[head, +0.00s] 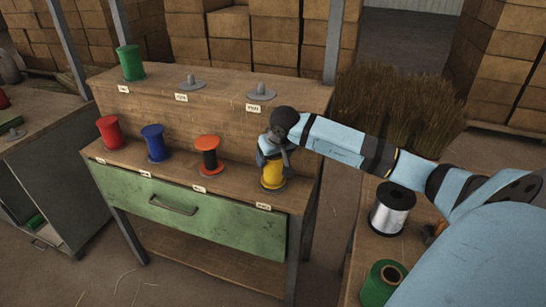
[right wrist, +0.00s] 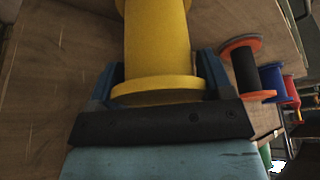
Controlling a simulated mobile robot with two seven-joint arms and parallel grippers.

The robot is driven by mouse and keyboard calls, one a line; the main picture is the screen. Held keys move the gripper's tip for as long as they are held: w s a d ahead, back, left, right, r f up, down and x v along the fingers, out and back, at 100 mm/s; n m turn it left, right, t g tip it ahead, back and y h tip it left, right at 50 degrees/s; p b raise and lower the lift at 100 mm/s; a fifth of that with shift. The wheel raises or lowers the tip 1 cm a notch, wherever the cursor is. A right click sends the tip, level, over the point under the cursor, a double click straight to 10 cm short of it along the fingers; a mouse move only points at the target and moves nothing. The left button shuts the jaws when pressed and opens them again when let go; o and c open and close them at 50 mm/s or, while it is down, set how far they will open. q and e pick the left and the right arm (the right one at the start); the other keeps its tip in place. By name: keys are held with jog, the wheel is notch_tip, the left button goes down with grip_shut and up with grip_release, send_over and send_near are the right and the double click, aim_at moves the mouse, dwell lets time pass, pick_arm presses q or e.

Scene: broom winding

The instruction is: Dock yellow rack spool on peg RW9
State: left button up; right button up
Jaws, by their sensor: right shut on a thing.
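The yellow spool (head: 272,174) is upright at the right end of the rack's lower shelf, above a small label (head: 263,207) too small to read surely. A grey rim shows at its foot; whether it is seated on a peg is hidden. My right gripper (head: 269,150) is shut on its upper part from above. In the right wrist view the yellow spool (right wrist: 158,45) sits between the blue fingers of the gripper (right wrist: 160,75). Two bare grey pegs, one in the middle (head: 190,83) and one at the right (head: 261,93), stand on the upper shelf. My left gripper is out of view.
On the lower shelf stand a red spool (head: 111,132), a blue spool (head: 156,143) and an orange-black spool (head: 208,156), nearest the yellow one. A green spool (head: 131,63) is on the upper shelf. A silver spool (head: 392,211) and another green one (head: 379,285) stand on the right table.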

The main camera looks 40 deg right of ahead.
jog(key=shift+f+b, duration=0.6)
jog(key=shift+b, duration=0.05)
dwell(0.5)
jog(key=o, duration=0.7)
jog(key=shift+r, duration=0.15)
jog(key=shift+p+v, duration=2.75)
jog(key=shift+v, duration=2.7)
